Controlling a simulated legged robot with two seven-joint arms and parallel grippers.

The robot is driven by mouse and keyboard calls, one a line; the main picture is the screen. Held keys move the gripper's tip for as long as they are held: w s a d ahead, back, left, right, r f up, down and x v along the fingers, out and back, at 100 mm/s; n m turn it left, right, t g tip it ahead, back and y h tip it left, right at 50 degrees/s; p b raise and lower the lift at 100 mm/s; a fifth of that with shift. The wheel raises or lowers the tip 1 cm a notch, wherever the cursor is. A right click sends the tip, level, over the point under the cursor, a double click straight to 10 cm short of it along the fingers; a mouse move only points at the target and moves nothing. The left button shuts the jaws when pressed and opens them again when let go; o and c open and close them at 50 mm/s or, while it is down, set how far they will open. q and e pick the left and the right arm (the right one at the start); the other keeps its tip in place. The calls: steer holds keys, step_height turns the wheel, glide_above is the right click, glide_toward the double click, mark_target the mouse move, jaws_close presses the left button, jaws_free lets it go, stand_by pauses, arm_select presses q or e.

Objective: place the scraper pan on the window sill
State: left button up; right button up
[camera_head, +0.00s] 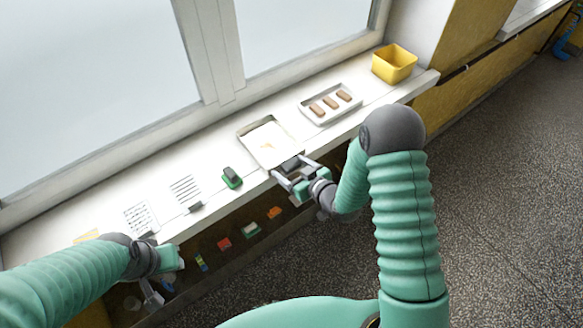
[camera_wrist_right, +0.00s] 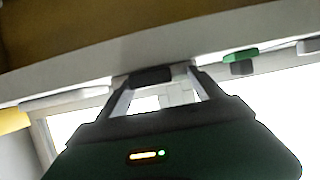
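The scraper pan (camera_head: 255,134), a shallow metal pan with a cream layer inside, lies flat on the white window sill (camera_head: 226,187). A dark block, seemingly its handle (camera_head: 290,163), is at its near edge and also shows in the right wrist view (camera_wrist_right: 152,76). My right gripper (camera_head: 298,172) is at this edge, its fingers apart on either side of the dark block, with a gap visible. My left gripper (camera_head: 152,292) hangs low at the left, in front of the sill; its finger opening is unclear.
A tray with brown bars (camera_head: 316,116) and a yellow bin (camera_head: 394,63) stand to the right on the sill. A green-and-black brush-like item (camera_head: 231,178), a slotted rack (camera_head: 186,190) and a mesh sheet (camera_head: 140,218) lie left. Several small coloured items sit below the sill.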

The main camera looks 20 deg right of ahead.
steer(key=shift+a, duration=0.1)
steer(key=shift+s+d, duration=0.1)
steer(key=shift+d, duration=0.15)
steer(key=s+d+r+m+g+h+p, duration=0.1)
steer(key=s+d+r+g+h, duration=0.2)
steer(key=s, duration=0.4)
steer(key=s+d+r+m+g+h+p, duration=0.1)
steer(key=s+d+r+g+h, duration=0.1)
steer(key=s+d+r+g, duration=0.3)
steer(key=s+a+r+m+g, duration=0.1)
steer(key=s+a, duration=0.3)
steer(key=s, duration=0.6)
steer(key=shift+a+m+g, duration=0.2)
steer(key=shift+m+g, duration=0.3)
steer(key=shift+s+a, duration=0.1)
steer(key=shift+a, duration=0.15)
